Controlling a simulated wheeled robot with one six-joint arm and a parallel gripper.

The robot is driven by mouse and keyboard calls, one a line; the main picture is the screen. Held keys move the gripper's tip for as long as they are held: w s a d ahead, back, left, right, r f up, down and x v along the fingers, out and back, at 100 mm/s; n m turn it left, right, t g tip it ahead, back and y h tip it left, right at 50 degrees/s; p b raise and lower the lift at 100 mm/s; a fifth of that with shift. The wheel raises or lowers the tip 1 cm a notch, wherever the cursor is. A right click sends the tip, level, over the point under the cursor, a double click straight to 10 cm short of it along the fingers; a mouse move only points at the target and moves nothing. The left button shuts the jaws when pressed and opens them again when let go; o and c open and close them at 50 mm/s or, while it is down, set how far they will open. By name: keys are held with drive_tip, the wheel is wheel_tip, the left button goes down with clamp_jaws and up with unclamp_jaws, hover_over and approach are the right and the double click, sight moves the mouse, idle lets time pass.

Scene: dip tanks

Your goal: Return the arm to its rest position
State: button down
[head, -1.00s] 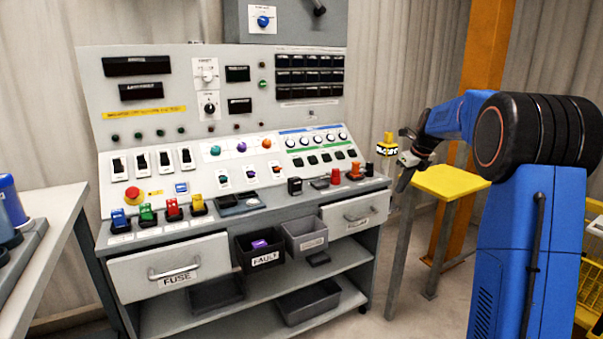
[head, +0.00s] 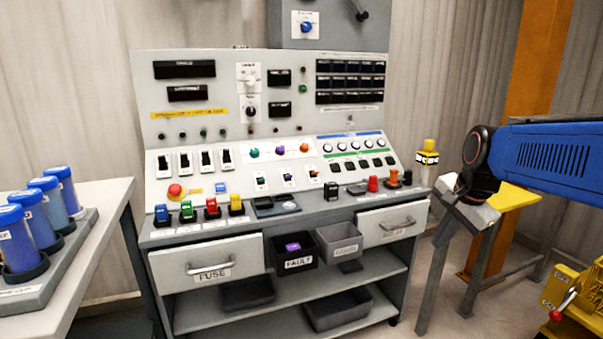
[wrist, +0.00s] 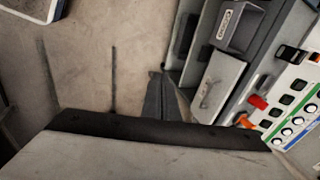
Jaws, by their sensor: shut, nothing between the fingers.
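My gripper (wrist: 162,84) shows in the wrist view as a dark narrow wedge beyond a grey block with a black edge. Its fingers are shut with nothing seen between them. It points down over bare floor, beside the front of the control bench. In the head view my arm (head: 555,155) reaches in from the right edge, with its dark joint near the bench's right end. The gripper's fingertips cannot be made out clearly there.
The control bench (head: 205,255) has drawers, bins and several switches. A yellow-topped stand (head: 512,198) is close behind my arm. A yellow-capped post (head: 428,157) stands beside the bench. A table with blue canisters (head: 25,238) is at left. Yellow equipment (head: 580,305) is lower right.

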drive_tip(key=s+a+f+n, duration=0.1)
drive_tip(key=s+f+n, duration=0.4)
drive_tip(key=s, duration=0.5)
drive_tip(key=s+a+f+n, duration=0.2)
drive_tip(key=s+f+n, duration=0.3)
drive_tip(key=s+n, duration=0.3)
drive_tip(key=s, duration=0.3)
drive_tip(key=shift+s+a+t+h, duration=0.15)
drive_tip(key=shift+a+t+h, duration=0.15)
